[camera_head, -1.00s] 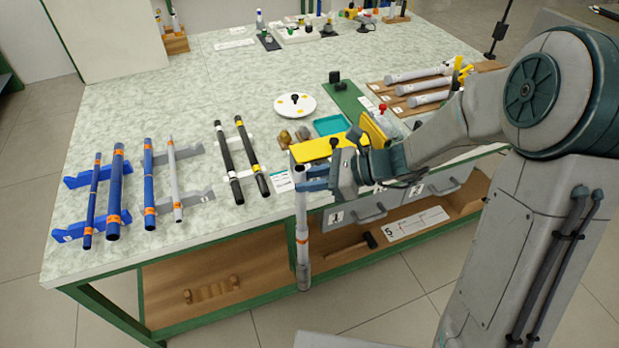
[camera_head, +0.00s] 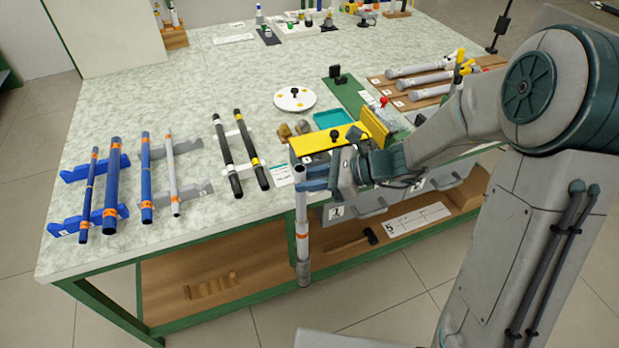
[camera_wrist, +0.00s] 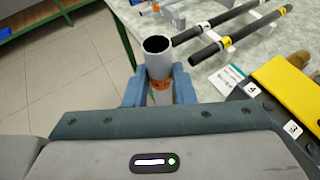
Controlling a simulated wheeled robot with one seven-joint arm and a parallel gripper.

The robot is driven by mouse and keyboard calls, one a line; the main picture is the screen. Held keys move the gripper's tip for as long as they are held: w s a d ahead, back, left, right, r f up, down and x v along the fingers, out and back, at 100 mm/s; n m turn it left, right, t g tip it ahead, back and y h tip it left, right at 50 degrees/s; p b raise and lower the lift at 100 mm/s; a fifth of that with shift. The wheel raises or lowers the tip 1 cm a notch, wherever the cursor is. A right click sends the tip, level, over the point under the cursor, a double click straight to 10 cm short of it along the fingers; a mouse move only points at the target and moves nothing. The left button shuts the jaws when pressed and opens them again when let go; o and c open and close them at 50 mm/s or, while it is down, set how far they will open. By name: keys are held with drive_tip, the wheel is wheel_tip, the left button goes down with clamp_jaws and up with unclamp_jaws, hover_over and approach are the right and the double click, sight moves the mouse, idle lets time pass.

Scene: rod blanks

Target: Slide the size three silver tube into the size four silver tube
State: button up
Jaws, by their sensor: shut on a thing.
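My gripper (camera_head: 304,178) is shut on a silver tube (camera_head: 302,212) with orange bands, held upright in front of the bench's front edge. Its lower end is darker grey and hangs below the bench top. In the wrist view the held tube (camera_wrist: 157,62) shows a hollow, open top between the blue fingers. Another silver tube (camera_head: 172,178) with orange bands lies on a grey rack (camera_head: 196,190) at the left of the bench, apart from my gripper. It looks thinner than the held one. I cannot read size marks on either tube.
Blue tubes (camera_head: 112,190) lie left of the silver one, partly on a blue rack (camera_head: 72,228). Two black tubes (camera_head: 228,155) lie to its right. Drawers (camera_head: 350,210) and a wooden lower shelf (camera_head: 230,285) are near the held tube. The floor in front is clear.

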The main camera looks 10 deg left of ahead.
drive_tip(key=shift+f+b, duration=0.4)
drive_tip(key=shift+f, duration=0.2)
drive_tip(key=o, duration=0.9)
drive_tip(key=shift+c, duration=0.2)
drive_tip(key=v, duration=1.3)
drive_tip(key=shift+d+r+p, duration=0.2)
drive_tip(key=shift+d+p, duration=0.15)
drive_tip(key=shift+p, duration=0.05)
